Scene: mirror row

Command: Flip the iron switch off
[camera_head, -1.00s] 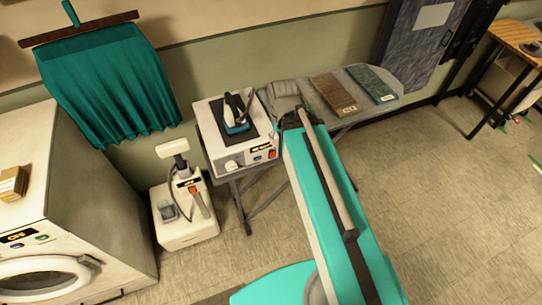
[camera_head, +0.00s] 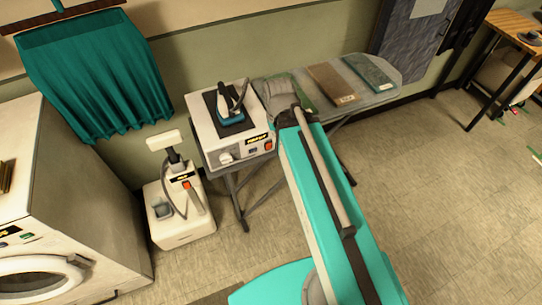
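A white iron station (camera_head: 204,128) stands at the left end of the ironing board (camera_head: 384,97). A teal and dark iron (camera_head: 231,108) rests on the dark pad on its top. Its front panel has a round white knob (camera_head: 226,158), a black and yellow label and a small red-orange switch (camera_head: 268,146) at the right end. I cannot tell which way the switch is set. My teal arm reaches up the middle of the view, and its grey far end is just right of the station. My gripper cannot be made out; the arm hides that area.
A white cleaning machine (camera_head: 166,234) with a red-orange part stands on the floor left of the board. A washing machine (camera_head: 52,200) is at the far left. Folded cloths (camera_head: 331,84) lie on the board. A teal curtain (camera_head: 95,80) hangs behind.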

